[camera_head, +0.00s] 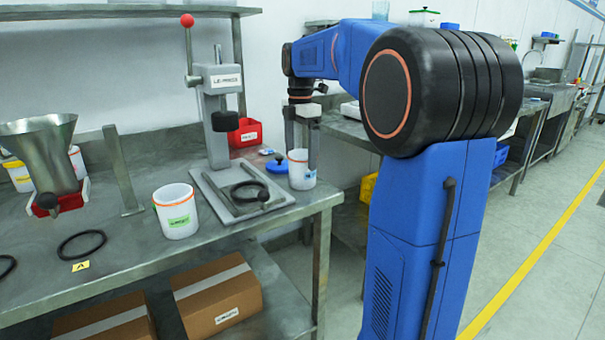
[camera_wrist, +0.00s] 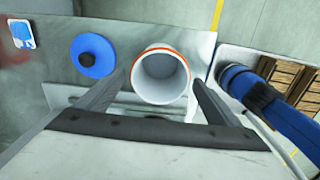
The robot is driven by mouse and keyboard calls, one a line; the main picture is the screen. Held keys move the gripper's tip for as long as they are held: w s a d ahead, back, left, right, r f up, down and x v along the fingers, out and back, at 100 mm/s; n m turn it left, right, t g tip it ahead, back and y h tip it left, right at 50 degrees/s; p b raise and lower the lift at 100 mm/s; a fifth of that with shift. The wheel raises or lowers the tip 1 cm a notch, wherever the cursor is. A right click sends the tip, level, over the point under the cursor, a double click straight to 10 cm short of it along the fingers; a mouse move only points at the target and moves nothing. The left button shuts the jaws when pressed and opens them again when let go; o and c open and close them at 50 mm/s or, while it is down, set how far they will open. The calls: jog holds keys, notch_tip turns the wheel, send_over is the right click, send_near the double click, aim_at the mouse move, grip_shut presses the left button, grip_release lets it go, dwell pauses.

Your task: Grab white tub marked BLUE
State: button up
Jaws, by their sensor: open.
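A white tub (camera_head: 299,176) with an orange band near its rim stands upright at the right end of the bench. A small bluish mark shows on its side; I cannot read it. In the wrist view I look down into this open tub (camera_wrist: 160,77). My gripper (camera_head: 301,157) points down over it, open, one finger on each side. In the wrist view my gripper (camera_wrist: 158,83) also has the tub between its fingers, with gaps on both sides. Another white tub (camera_head: 177,212) with a green label stands further left.
A blue lid (camera_head: 277,166) lies close left of the tub. A lever press (camera_head: 217,125) stands behind a base plate holding a black ring. A metal hopper (camera_head: 48,155) and a red bin (camera_head: 246,133) are also on the bench. The bench edge is close to the tub.

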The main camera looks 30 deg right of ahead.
aim_at(302, 168)
jog(key=shift+d+f, duration=0.15)
jog(key=shift+f, duration=1.15)
jog(key=shift+d+f, duration=0.15)
jog(key=shift+f, duration=1.15)
jog(key=c, duration=1)
